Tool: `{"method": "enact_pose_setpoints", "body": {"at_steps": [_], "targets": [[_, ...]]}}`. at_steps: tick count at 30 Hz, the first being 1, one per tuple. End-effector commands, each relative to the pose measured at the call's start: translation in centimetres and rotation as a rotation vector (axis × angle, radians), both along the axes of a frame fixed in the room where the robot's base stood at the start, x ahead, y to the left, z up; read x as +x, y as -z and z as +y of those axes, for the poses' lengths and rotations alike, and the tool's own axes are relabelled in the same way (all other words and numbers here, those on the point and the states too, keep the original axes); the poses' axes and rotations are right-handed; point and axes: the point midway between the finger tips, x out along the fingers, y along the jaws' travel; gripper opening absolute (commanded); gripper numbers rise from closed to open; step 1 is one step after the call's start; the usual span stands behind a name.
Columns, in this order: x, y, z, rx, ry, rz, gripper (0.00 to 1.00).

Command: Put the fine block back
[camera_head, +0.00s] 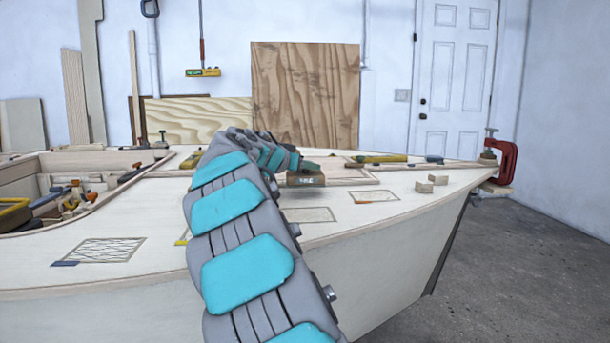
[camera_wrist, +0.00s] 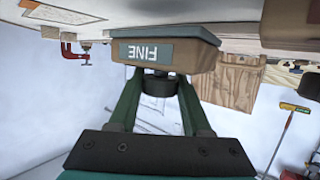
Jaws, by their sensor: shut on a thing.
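The fine block (camera_head: 305,179) is a brown block with a grey label and a flat dark pad. In the wrist view the fine block (camera_wrist: 160,56) reads FINE upside down. My gripper (camera_head: 308,165) is shut on it, with the green fingers of my gripper (camera_wrist: 158,84) closed at a dark knob on the block. The block appears held above the hull's pale deck (camera_head: 250,258), pad facing the deck. An outlined, mostly plain rectangle (camera_head: 309,215) lies on the deck just in front of it. My arm hides part of the deck.
A hatched outline (camera_head: 98,250) is at the left and an orange-marked one (camera_head: 375,197) at the right. Tools fill an open bay (camera_head: 80,190). A yellow-handled tool (camera_head: 381,158) lies behind.

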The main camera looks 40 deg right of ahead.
Motion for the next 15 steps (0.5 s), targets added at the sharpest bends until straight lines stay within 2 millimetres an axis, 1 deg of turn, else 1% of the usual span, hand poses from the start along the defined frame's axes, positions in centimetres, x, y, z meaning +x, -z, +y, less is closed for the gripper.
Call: {"method": "enact_pose_setpoints", "body": {"at_steps": [1,3,6,15], "targets": [[-0.1,0.7,0.0,-0.001,0.000,0.003,0.00],[0.0,1.5,0.1,-0.002,-0.002,0.002,0.00],[0.0,2.3,0.0,-0.002,-0.001,0.001,0.00],[0.0,2.4,0.0,-0.001,-0.001,-0.001,0.00]]}}
